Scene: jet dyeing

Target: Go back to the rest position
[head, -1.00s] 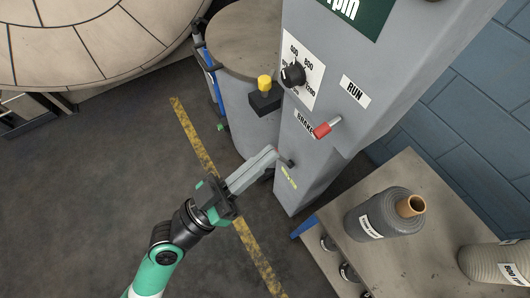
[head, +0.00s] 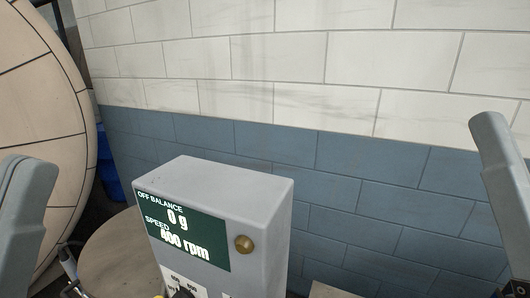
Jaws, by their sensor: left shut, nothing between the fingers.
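My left gripper (head: 22,205) stands upright at the left edge of the head view. Its grey fingers are shut with nothing between them, and its lower part is cut off. A similar grey finger shape of my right gripper (head: 495,165) rises at the right edge. Only part of it shows, so I cannot tell whether it is open or shut. Both are raised and apart from the grey control box (head: 245,205) between them.
The box's green display (head: 185,230) reads off balance 0 g and a speed in rpm. A large round tan drum (head: 45,95) stands at left, a round lid (head: 112,258) below. A tiled wall (head: 300,90) closes the back.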

